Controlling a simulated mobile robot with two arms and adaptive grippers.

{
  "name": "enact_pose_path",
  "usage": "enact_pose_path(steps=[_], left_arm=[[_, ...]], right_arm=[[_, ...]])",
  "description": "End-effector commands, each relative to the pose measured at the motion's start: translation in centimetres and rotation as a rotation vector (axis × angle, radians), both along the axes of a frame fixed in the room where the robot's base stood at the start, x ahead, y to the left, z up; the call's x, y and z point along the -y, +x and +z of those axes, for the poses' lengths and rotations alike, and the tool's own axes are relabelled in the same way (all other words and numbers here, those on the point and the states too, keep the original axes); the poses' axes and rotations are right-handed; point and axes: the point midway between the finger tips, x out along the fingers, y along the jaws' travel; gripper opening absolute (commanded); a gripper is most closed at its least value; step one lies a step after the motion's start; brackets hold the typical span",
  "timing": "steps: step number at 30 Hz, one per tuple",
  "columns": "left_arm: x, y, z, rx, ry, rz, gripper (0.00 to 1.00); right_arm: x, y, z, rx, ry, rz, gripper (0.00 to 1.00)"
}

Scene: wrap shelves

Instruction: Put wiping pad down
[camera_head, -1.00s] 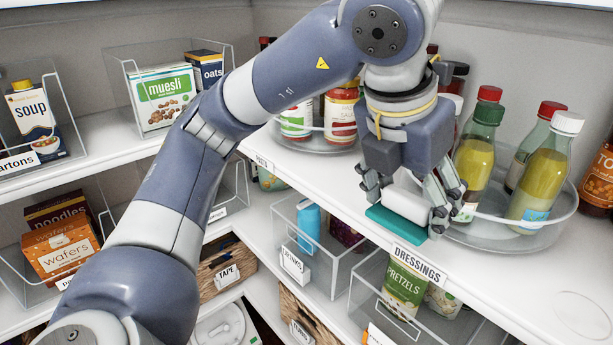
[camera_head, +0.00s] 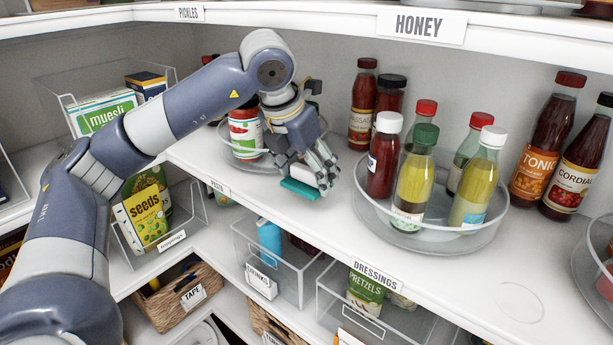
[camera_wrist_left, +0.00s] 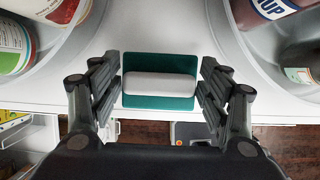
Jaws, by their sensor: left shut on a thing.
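The wiping pad (camera_head: 299,189) has a flat teal base and a pale grey handle. My left gripper (camera_head: 310,176) is shut on it, low over the front of the white middle shelf (camera_head: 290,219). In the left wrist view the pad (camera_wrist_left: 160,64) lies between the two fingers of my left gripper (camera_wrist_left: 161,84), which flank the ends of its handle. Its front edge is near the shelf's front edge. I cannot tell whether the base touches the shelf. My right gripper is not in view.
A clear turntable (camera_head: 432,243) with several dressing bottles stands right of the pad. Another turntable (camera_head: 235,157) with jars stands behind and left. Free shelf lies between them and along the front right. An upper shelf edge (camera_head: 335,22) runs overhead.

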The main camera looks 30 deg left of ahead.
Motion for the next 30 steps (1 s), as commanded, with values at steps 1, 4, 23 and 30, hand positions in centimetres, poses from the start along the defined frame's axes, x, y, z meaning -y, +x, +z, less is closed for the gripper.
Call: enact_pose_path(steps=[1, 4, 23, 30], left_arm=[[-0.2, 0.1, -0.1, 0.0, 0.0, 0.0, 0.38], [-0.3, 0.1, -1.0, -0.004, 0.002, 0.001, 0.38], [-0.2, 0.1, -4.0, 0.0, 0.0, 0.001, 0.72], [-0.1, 0.1, -3.9, 0.0, 0.0, 0.001, 0.9]], right_arm=[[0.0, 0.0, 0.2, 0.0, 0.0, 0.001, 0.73], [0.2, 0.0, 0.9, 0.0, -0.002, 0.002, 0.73], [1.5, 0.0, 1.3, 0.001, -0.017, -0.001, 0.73], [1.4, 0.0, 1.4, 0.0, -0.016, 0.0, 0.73]])
